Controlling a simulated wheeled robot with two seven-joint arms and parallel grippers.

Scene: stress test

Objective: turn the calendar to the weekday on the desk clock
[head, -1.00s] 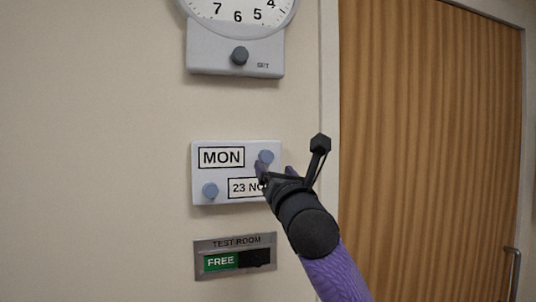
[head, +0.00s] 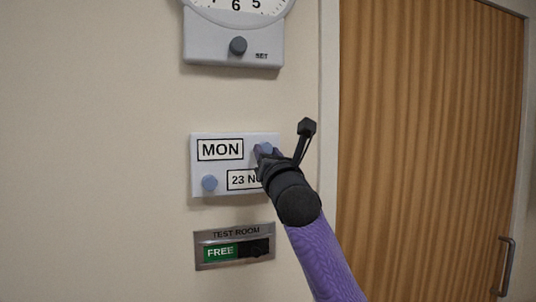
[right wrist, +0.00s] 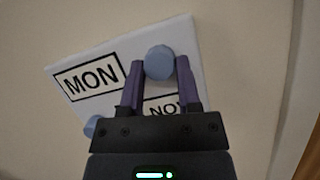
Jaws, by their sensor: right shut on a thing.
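A white calendar panel (head: 236,188) hangs on the wall. Its upper window (head: 220,149) reads MON, and its lower window (head: 243,180) reads 23 NO, the rest hidden by my right gripper in the head view. One blue-grey knob (head: 209,183) is at the panel's lower left. My right gripper (head: 267,151) is at the upper right knob (right wrist: 159,62); in the right wrist view its purple fingers (right wrist: 160,72) stand on both sides of that knob, shut on it. No desk clock is in view. My left gripper is not in view.
A round clock (head: 238,10), cut off at the top, has a grey box with a SET knob (head: 238,46) below it on the wall. A TEST ROOM sign (head: 235,233) showing FREE is below the calendar. A wooden door (head: 430,140) is at right.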

